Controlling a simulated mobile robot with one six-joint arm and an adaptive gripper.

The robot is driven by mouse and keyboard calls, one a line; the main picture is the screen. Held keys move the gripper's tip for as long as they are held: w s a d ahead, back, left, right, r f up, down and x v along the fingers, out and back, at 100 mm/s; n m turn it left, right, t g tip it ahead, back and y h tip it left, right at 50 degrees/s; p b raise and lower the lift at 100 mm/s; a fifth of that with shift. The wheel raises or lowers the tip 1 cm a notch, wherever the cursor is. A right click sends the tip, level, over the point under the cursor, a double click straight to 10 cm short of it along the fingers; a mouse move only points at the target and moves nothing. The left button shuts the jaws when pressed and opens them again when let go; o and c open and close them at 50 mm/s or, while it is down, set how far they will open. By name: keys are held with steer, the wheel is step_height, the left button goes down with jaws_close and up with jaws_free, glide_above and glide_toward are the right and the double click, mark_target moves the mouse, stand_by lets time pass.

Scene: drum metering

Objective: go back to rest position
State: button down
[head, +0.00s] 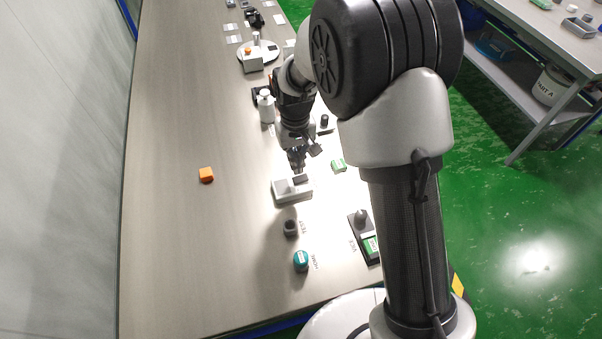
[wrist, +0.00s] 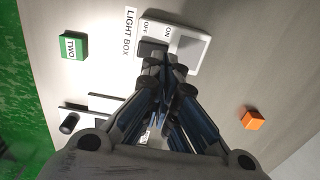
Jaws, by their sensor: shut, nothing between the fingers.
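My gripper (head: 298,166) is over the light box (head: 297,192), a pale box with a dark part, on the bench. In the wrist view my gripper (wrist: 165,70) has its fingertips together, with nothing between them, right by the light box's dark end beside the ON and OFF marks. The light box (wrist: 192,50) has a white raised part on the ON side. I cannot tell whether the fingertips touch it.
An orange block (head: 206,175) lies left on the bench (head: 165,240). A green block marked TWO (wrist: 74,46) lies near the bench edge. A teal-topped round item (head: 301,260), a dark cup (head: 291,228) and a white bottle (head: 265,106) stand nearby. The bench's left side is mostly clear.

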steer(key=shift+r, duration=0.6)
steer(key=s+d+r+m+t, duration=0.1)
steer(key=s+d+r+t, duration=0.1)
steer(key=s+d+r, duration=0.7)
steer(key=s+d+r+m+t, duration=0.1)
steer(key=s+d+r, duration=0.2)
steer(key=s+r, duration=0.65)
steer(key=s+d+r+m+t, duration=0.1)
steer(key=s+d+r, duration=0.1)
steer(key=s, duration=0.5)
steer(key=shift+d+r+t, duration=0.2)
steer(key=shift+r+t, duration=0.1)
steer(key=shift+r, duration=0.5)
steer(key=shift+s, duration=0.1)
